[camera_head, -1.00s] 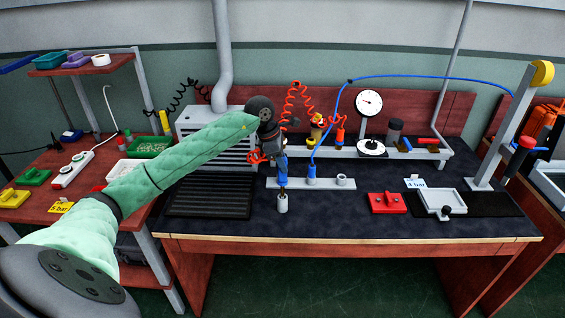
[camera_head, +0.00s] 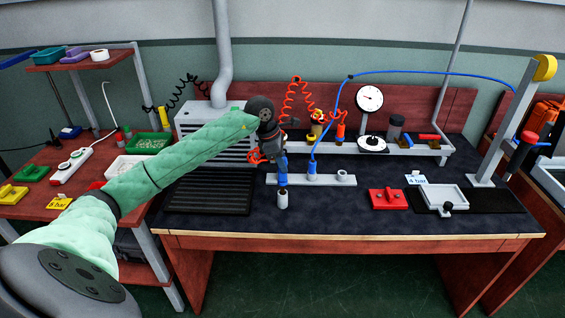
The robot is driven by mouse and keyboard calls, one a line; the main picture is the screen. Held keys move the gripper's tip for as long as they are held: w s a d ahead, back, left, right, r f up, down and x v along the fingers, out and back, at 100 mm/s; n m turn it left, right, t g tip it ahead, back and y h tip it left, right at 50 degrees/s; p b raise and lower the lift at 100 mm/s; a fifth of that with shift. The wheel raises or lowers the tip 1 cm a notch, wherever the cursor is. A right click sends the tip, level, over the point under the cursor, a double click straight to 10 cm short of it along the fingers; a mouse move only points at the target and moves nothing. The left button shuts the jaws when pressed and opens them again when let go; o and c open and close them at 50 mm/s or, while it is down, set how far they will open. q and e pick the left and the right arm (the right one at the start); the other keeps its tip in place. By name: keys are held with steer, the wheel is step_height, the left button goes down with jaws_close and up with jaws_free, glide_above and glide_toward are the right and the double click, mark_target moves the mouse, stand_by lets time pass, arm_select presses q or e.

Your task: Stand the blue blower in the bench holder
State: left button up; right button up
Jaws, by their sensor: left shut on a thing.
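My left gripper (camera_head: 270,150) reaches over the bench from the left and is shut on the blue blower (camera_head: 282,168), held upright. Below the blower's blue body is a short grey cylinder (camera_head: 283,201); I cannot tell whether it is part of the blower or a separate cup. The bench holder appears to be the low grey rail (camera_head: 331,180) behind and right of it, with an open ring (camera_head: 342,175) near its right end. A second blue piece (camera_head: 312,170), with a blue hose, stands at the rail's middle. The rail's left end is partly hidden by the blower. My right gripper is not in view.
A back rack (camera_head: 420,150) carries yellow and orange tools, a dial gauge (camera_head: 369,98) and a dark jar. A red block (camera_head: 387,199) and a grey tray (camera_head: 444,196) lie on the right. A black ribbed mat (camera_head: 209,196) lies left. The dark bench front is clear.

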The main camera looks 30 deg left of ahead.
arm_select(q)
steer(key=shift+f+b, duration=1.65)
steer(key=shift+f, duration=0.45)
steer(key=o, duration=1)
steer(key=shift+o, duration=0.2)
steer(key=b+v, duration=0.1)
steer(key=v, duration=0.6)
steer(key=shift+r+b, duration=0.35)
steer(key=shift+a, duration=0.1)
